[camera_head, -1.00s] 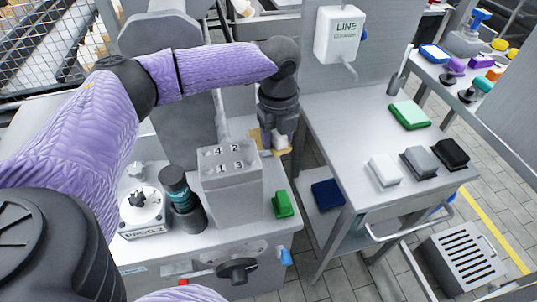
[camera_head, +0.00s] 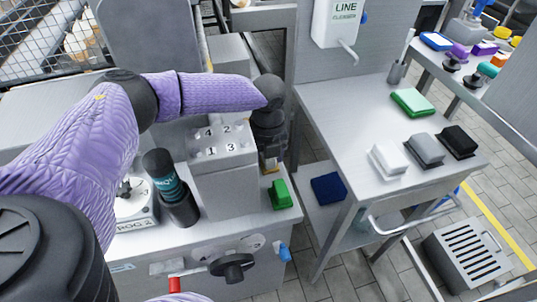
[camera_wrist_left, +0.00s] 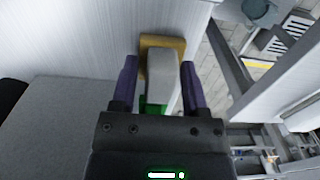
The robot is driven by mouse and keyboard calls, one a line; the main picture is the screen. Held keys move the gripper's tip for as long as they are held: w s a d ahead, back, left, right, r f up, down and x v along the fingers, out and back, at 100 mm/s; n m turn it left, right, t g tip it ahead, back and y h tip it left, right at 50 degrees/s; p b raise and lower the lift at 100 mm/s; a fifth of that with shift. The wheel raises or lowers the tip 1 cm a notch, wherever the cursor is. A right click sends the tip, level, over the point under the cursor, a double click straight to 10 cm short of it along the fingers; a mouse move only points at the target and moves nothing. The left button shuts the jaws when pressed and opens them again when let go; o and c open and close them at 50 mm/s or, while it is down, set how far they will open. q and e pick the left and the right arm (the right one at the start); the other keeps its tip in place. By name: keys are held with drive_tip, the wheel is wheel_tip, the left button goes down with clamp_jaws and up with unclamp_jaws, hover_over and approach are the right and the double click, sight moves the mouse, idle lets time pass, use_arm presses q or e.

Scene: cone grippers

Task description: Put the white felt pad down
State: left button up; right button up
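My left gripper (camera_wrist_left: 158,80) has its two purple fingers on either side of a pale block with a tan plate at its far end. I take this to be the white felt pad (camera_wrist_left: 161,72). In the head view the gripper (camera_head: 270,153) hangs just behind the green block, beside the grey numbered box, and mostly hides the pad. A thin gap seems to show beside the block in the wrist view, so the finger contact is not fully clear. I cannot tell whether the pad touches a surface. My right gripper is not in view.
A green block (camera_head: 281,194) sits on the machine top near the numbered box (camera_head: 222,180). A dark bottle (camera_head: 170,188) stands left. The side table (camera_head: 340,118) holds white (camera_head: 388,160), grey (camera_head: 425,150) and black (camera_head: 457,142) blocks and a green pad (camera_head: 412,102).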

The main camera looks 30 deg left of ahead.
use_arm(q)
drive_tip(key=o, duration=0.5)
drive_tip(key=shift+c, duration=0.2)
wheel_tip(320, 180, up, 12)
drive_tip(key=p, duration=0.5)
drive_tip(key=shift+r, duration=0.15)
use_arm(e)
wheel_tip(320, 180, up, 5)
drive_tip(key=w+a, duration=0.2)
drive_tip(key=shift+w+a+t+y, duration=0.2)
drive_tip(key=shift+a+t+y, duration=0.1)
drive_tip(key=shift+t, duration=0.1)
